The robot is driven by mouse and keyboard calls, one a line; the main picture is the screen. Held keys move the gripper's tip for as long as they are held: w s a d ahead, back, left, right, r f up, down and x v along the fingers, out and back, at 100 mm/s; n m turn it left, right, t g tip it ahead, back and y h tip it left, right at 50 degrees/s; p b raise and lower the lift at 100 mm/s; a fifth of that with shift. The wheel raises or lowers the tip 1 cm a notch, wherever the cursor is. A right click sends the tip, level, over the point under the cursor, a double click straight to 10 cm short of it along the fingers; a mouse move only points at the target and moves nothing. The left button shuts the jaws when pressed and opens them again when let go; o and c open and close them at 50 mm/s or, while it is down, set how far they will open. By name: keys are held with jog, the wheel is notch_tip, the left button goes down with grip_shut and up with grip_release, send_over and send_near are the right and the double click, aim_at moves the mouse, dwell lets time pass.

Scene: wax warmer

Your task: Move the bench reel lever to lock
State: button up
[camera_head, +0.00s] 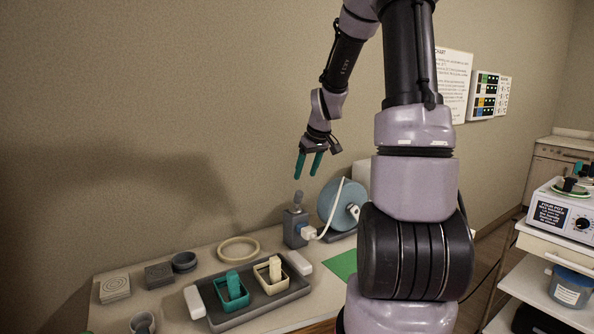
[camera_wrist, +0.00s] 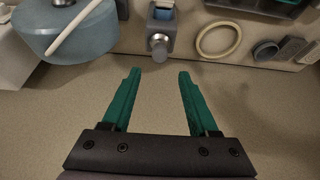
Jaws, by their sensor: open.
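The bench reel (camera_head: 338,200) is a pale blue disc with a white cord, standing at the back of the bench; it also shows at the upper left of the wrist view (camera_wrist: 75,38). Just left of it stands a grey box (camera_head: 293,230) with an upright round-ended grey lever (camera_head: 298,197) on top. In the wrist view the lever's rounded end (camera_wrist: 159,46) lies just beyond the fingertips, between their lines. My gripper (camera_head: 308,167) is open and empty, green fingers pointing down, above the lever and apart from it. I see no lock marking.
A white plug (camera_head: 309,232) sits at the box's front. A cream ring (camera_head: 238,249) lies to the left. A dark tray (camera_head: 258,302) with a green and a cream holder is in front. A green mat (camera_head: 343,264) lies to the right. The wall is behind.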

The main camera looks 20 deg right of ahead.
aim_at(300, 192)
jog(key=shift+x, duration=4.25)
jog(key=shift+s, duration=0.1)
grip_shut()
jog(key=shift+w+a+r, duration=0.1)
jog(key=shift+w+r, duration=0.05)
jog(key=shift+w, duration=0.4)
jog(key=shift+w+a+r, duration=0.15)
jog(key=shift+w, duration=0.4)
jog(key=shift+w+a+f, duration=0.1)
jog(key=shift+w, duration=0.6)
jog(key=shift+w+a+f, duration=0.1)
jog(key=shift+w, duration=0.6)
jog(key=shift+c, duration=0.2)
grip_release()
jog(key=shift+s, duration=0.1)
jog(key=shift+v, duration=3)
